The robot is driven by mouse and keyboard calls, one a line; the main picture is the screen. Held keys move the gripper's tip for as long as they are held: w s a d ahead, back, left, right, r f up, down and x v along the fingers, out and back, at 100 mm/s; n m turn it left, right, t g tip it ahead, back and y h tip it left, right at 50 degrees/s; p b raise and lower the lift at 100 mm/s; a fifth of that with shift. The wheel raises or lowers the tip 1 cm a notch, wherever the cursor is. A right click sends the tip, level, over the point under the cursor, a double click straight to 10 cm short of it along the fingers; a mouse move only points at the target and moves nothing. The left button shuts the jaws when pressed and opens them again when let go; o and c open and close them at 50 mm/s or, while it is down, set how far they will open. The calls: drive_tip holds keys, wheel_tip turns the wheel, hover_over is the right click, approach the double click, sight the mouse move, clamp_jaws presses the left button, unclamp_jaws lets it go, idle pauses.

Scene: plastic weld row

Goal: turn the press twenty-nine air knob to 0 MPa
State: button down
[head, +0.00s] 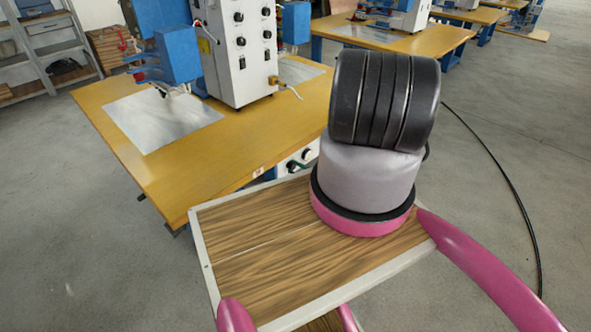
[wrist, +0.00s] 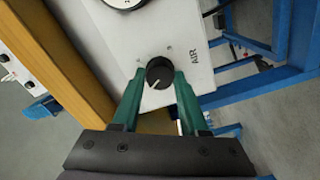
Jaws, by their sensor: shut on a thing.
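In the wrist view, the black round air knob (wrist: 159,68) sits on a pale panel (wrist: 110,45) beside the printed word AIR. A short white mark on the knob points toward the lower left of the picture. My gripper (wrist: 158,77) has its two green fingers on either side of the knob and is shut on it. Part of a round dial (wrist: 122,2) shows at the top edge; its needle and figures are out of the picture. In the head view, my arm hides most of the gripper, and the pale panel (head: 299,158) shows below the table edge.
The yellow table (head: 118,100) carries a white press cabinet (head: 237,60) with black knobs and a metal sheet (head: 160,118). In the wrist view, blue frame bars (wrist: 262,85) stand right of the panel. A black cable (head: 505,175) lies on the floor at right.

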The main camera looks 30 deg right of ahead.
drive_tip(key=n, duration=0.5)
drive_tip(key=shift+f, duration=0.1)
drive_tip(key=n, duration=0.5)
drive_tip(key=shift+s+n, duration=0.1)
drive_tip(key=shift+n, duration=0.3)
drive_tip(key=n, duration=0.5)
drive_tip(key=shift+f, duration=0.1)
drive_tip(key=n, duration=0.5)
drive_tip(key=shift+n, duration=0.3)
drive_tip(key=shift+c, duration=2.2)
unclamp_jaws()
